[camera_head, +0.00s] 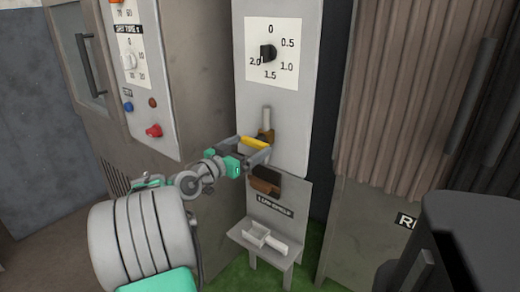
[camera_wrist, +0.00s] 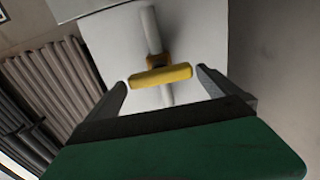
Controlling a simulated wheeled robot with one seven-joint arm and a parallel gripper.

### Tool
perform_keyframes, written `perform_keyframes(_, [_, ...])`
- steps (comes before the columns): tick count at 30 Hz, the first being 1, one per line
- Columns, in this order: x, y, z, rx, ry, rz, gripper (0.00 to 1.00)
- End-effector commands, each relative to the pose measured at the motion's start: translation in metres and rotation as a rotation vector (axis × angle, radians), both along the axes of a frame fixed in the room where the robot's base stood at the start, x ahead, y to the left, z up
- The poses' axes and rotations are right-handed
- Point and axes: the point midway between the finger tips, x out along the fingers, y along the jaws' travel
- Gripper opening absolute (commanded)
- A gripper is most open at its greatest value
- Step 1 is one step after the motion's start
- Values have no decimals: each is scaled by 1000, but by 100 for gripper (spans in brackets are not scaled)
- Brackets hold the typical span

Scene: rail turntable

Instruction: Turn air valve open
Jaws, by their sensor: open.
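The air valve has a yellow bar handle (camera_head: 254,143), a brass-brown body and a white pipe (camera_head: 266,118) on the grey panel. In the wrist view the yellow handle (camera_wrist: 161,77) lies crosswise to the white pipe (camera_wrist: 151,30). My gripper (camera_head: 252,149) is open in front of the valve. In the wrist view its fingertips (camera_wrist: 162,80) stand at either end of the handle, with small gaps seen from there. Whether the fingers reach the handle's depth is unclear. In the head view my gripper partly hides the valve's lower part.
A dial (camera_head: 268,53) sits above the valve. Below are a dark opening (camera_head: 265,181) and a low shelf (camera_head: 252,243) holding a white scoop-like tray. A control box (camera_head: 152,80) with knobs juts out left. Brown strip curtains (camera_head: 410,90) hang at right.

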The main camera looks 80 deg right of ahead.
Motion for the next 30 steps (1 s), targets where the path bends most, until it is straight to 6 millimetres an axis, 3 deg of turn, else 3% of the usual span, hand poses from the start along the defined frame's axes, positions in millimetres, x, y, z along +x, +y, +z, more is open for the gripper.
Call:
perform_keyframes(9, [-23, -50, -1, 2, 0, -2, 100])
perform_keyframes(18, [-24, -56, 0, 4, 1, 2, 100])
perform_keyframes(30, [-24, -55, 0, 4, 1, 2, 68])
